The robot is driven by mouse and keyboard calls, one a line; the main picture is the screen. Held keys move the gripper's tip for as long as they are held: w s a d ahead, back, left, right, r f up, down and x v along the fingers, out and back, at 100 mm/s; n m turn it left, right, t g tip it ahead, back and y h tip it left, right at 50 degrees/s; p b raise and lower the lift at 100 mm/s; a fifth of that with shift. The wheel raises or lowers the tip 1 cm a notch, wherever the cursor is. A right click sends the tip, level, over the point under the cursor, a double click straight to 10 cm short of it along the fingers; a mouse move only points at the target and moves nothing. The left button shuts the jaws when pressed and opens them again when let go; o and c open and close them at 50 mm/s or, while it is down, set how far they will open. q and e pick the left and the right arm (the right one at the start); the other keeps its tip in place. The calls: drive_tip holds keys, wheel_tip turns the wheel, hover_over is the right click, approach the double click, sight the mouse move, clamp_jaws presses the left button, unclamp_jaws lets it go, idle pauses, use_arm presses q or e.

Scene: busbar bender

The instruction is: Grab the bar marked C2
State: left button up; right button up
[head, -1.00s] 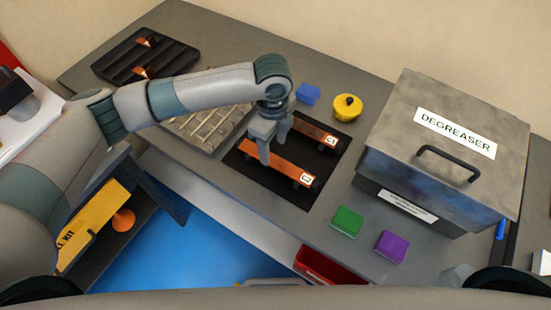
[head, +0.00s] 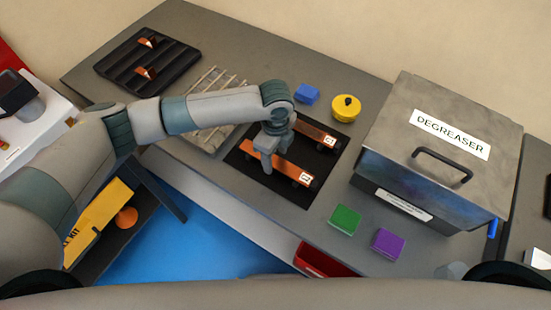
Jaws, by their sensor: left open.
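Two copper bars lie on a black mat (head: 291,197) on the grey bench. The front bar (head: 285,169) has a white label at its right end that seems to read C2. The rear bar (head: 311,127) has a label that seems to read C1. My left gripper (head: 268,166) is open and points down at the left part of the front bar, with its fingertips at about the bar's level. The fingers and wrist hide the left parts of both bars. I cannot tell whether the fingers touch the bar. My right gripper is not in view.
A large DEGREASER box (head: 437,148) stands to the right. A yellow round container (head: 346,108) and a blue block (head: 307,94) are behind the mat. Green (head: 345,219) and purple (head: 388,243) blocks lie in front. A black rack (head: 147,62) and wire tray (head: 208,128) are left.

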sight(276, 161)
use_arm(q)
drive_tip(key=shift+c, duration=0.3)
clamp_jaws()
drive_tip(key=shift+r, duration=0.2)
drive_tip(key=shift+r+b, duration=0.45)
drive_tip(key=shift+r, duration=0.05)
wheel_tip(276, 161, up, 2)
drive_tip(key=shift+w+r+b, duration=0.1)
drive_tip(key=shift+r+b, duration=0.1)
drive_tip(key=shift+b, duration=0.4)
drive_tip(key=s+d+r+b, duration=0.3)
drive_tip(key=s+d+r, duration=0.3)
drive_tip(key=s, duration=0.4)
drive_tip(key=shift+d+r, duration=0.15)
drive_tip(key=shift+r, duration=0.5)
